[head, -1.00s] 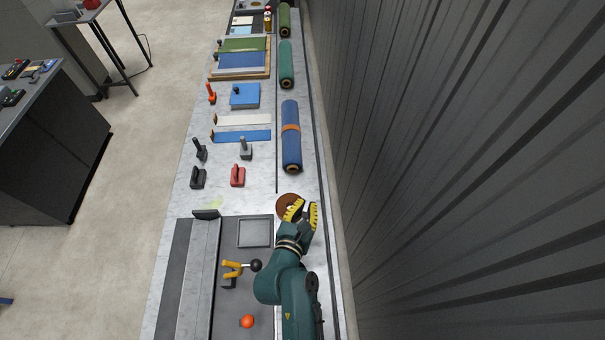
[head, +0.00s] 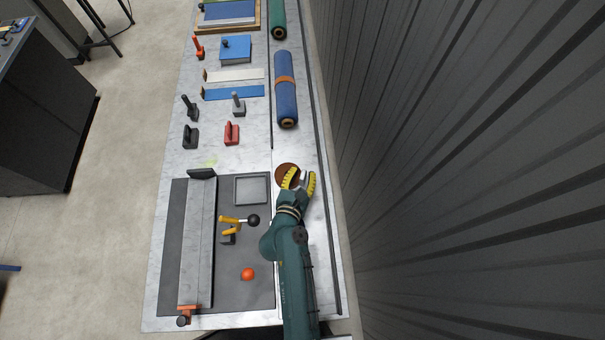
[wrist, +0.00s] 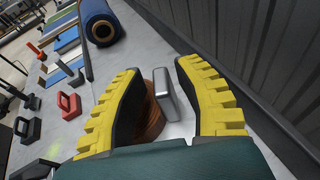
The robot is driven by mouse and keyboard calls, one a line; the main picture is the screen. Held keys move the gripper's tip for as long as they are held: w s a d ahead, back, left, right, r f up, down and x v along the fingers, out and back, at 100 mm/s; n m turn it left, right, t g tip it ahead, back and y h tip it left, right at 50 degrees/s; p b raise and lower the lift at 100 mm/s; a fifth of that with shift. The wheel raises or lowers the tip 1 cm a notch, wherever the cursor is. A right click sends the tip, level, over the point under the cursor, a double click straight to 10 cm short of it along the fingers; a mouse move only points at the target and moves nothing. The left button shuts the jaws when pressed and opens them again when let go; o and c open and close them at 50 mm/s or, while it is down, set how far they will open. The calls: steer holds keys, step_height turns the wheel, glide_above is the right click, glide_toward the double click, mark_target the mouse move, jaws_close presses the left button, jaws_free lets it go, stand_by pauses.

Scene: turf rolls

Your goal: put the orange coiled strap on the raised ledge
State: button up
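The coiled strap (head: 285,171) shows as a brown-orange coil lying flat on the right side of the bench, beside my gripper. My gripper (head: 301,178) has yellow ridged fingers, spread apart. In the wrist view the coil (wrist: 153,122) lies between and beyond the fingers (wrist: 160,90), partly hidden by the left one. A silver block (wrist: 168,95) stands in the gap next to the coil; I cannot tell if it belongs to the strap. No finger is clearly closed on either. I cannot tell for sure which surface is the raised ledge; a strip (head: 315,235) runs along the wall side.
A blue roll (head: 287,95) with an orange band lies beyond the coil. A red handled block (head: 232,133) and black ones stand to the left. A shallow square tray (head: 252,189), a yellow clamp (head: 230,222) and an orange ball (head: 248,274) are nearby. The corrugated wall (head: 450,170) closes the right side.

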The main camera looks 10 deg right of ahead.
steer(key=shift+r, duration=0.1)
steer(key=shift+s+a+r, duration=0.1)
steer(key=shift+s, duration=0.05)
steer(key=v, duration=1.1)
steer(key=shift+s+a, duration=0.1)
steer(key=shift+s, duration=0.2)
steer(key=w+a+r+n+t+y, duration=0.25)
steer(key=r+n+y, duration=0.25)
steer(key=r+n, duration=0.7)
steer(key=w+a+r+n+t+y, duration=0.1)
steer(key=r+n+t+y, duration=0.35)
steer(key=r+n, duration=0.8)
steer(key=w+a+r+n+t+y, duration=0.1)
steer(key=r+n+t+y, duration=0.35)
steer(key=r, duration=1.25)
steer(key=s+d+r+n+g+h+p, duration=0.3)
steer(key=s+d+r+n+h+p, duration=0.1)
steer(key=d+r+n+h, duration=0.5)
step_height(320, 180, up, 3)
steer(key=s+d+n, duration=0.1)
steer(key=d+n, duration=0.1)
steer(key=d, duration=0.1)
